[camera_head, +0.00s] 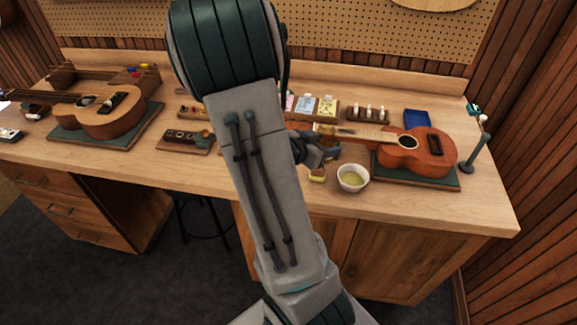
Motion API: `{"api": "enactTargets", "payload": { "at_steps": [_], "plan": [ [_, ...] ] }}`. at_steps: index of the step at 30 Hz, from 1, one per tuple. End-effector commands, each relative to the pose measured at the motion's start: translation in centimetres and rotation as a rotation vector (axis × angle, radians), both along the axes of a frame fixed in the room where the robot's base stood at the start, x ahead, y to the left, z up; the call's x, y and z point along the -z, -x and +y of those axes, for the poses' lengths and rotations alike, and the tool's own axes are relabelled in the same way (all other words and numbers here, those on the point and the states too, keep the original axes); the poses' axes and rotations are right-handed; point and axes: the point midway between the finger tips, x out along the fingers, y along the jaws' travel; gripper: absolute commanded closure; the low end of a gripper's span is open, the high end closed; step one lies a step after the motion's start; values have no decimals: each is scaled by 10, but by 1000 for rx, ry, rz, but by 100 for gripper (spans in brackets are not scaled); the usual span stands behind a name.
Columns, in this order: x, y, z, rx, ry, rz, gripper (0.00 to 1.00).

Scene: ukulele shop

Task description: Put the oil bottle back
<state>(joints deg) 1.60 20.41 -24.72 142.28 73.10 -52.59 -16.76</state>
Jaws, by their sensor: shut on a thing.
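My gripper (326,153) is low over the right half of the workbench, just left of the ukulele on the green mat. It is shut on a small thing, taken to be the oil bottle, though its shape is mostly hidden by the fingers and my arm. A small wooden rack (366,120) with several little white-topped bottles stands behind and right of my gripper. A small yellow item (317,178) lies on the bench just below the gripper; it is too small to make out.
A white bowl (353,178) with yellowish contents is close in front of the gripper. A ukulele (420,150) lies on a green mat (390,175) to the right. A blue tray (417,119) is behind it and a dark stand (475,150) further right. Another ukulele (105,122) lies left.

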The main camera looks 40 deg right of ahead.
Motion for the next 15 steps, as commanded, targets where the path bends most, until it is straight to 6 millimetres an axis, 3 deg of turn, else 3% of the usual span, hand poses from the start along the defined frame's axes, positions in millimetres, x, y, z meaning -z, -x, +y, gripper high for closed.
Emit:
{"api": "enactTargets", "payload": {
  "at_steps": [15],
  "plan": [
    [50, -73, 48, -5, 1, 1, 76]
  ]
}}
